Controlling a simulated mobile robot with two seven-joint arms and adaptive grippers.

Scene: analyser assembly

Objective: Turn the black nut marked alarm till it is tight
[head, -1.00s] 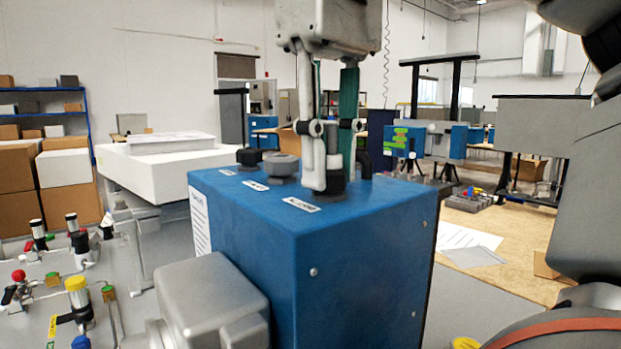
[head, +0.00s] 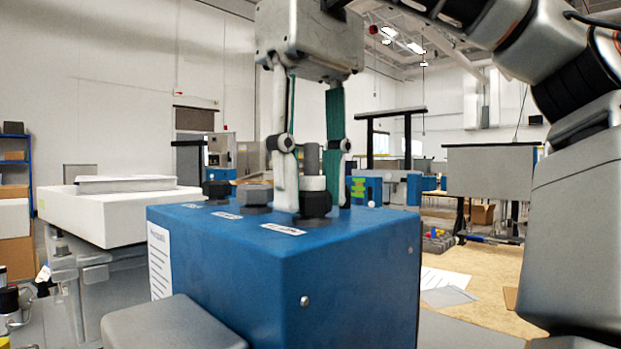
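The black nut (head: 316,204) sits on top of the blue box (head: 290,270), around a white stem that sticks up from it. A small white label (head: 283,229) lies in front of this nut; its lettering is too small to read surely. My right gripper (head: 311,203) points down over the nut. Its two fingers flank the nut closely on the left and right and look shut on it; the exact contact is partly hidden. My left gripper is not in view.
A dark knob (head: 216,189) and a grey knob (head: 255,195) stand to the left on the same box top, each with a label. A white case (head: 120,212) is at the left. Paper sheets (head: 447,285) lie on the tan surface to the right.

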